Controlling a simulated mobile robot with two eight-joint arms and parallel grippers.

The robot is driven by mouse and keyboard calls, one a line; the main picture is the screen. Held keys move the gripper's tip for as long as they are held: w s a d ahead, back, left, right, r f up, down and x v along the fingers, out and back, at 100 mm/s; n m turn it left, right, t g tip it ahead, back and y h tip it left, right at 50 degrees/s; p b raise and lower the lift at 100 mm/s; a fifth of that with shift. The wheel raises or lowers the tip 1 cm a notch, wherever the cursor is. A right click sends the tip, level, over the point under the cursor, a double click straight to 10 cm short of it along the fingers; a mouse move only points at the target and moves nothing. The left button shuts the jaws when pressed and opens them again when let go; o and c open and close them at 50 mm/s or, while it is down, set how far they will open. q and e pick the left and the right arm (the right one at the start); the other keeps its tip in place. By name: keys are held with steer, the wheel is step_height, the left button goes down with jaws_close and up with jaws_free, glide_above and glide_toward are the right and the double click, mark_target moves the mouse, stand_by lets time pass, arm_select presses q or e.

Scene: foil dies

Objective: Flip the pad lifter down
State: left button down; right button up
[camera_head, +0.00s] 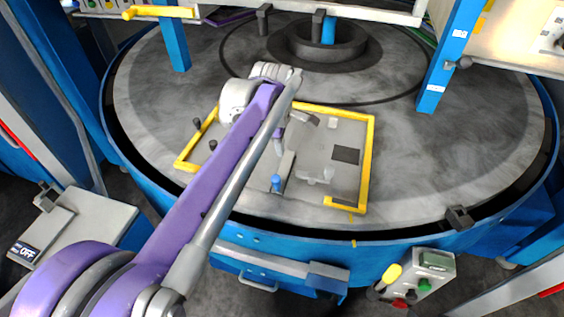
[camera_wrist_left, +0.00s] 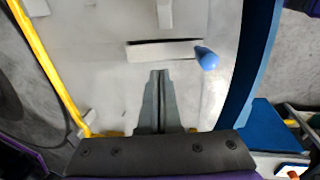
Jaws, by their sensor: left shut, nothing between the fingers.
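The pad lifter looks to be the light grey bar with a blue knob (camera_head: 276,183) on the plate inside the yellow frame. In the left wrist view the bar (camera_wrist_left: 165,50) lies crosswise ahead of my fingertips, with its blue knob (camera_wrist_left: 207,58) at the right end. Whether it is raised or flat is hard to tell. My left gripper (camera_head: 279,148) is over the plate, partly hidden by my purple arm. In the left wrist view its fingers (camera_wrist_left: 159,73) are together and empty, with a small visible gap to the bar. My right gripper is not in view.
The yellow frame (camera_head: 368,150) borders the grey plate on the round table (camera_head: 460,150). Blue posts (camera_head: 440,75) stand at the sides. A control box with buttons (camera_head: 418,283) is at front right. A small black square (camera_head: 345,155) lies on the plate.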

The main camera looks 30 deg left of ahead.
mark_target(283, 166)
arm_select(q)
steer(key=x, duration=0.7)
steer(key=shift+f, duration=0.35)
steer(key=shift+w+f+g+b, duration=0.4)
steer(key=shift+f+g+b, duration=0.05)
steer(key=shift+f+g, duration=0.25)
steer(key=shift+w+a+f, duration=0.1)
steer(key=shift+w+f, duration=0.1)
steer(key=shift+f, duration=0.1)
steer(key=shift+s+r, duration=0.1)
steer(key=shift+s, duration=0.05)
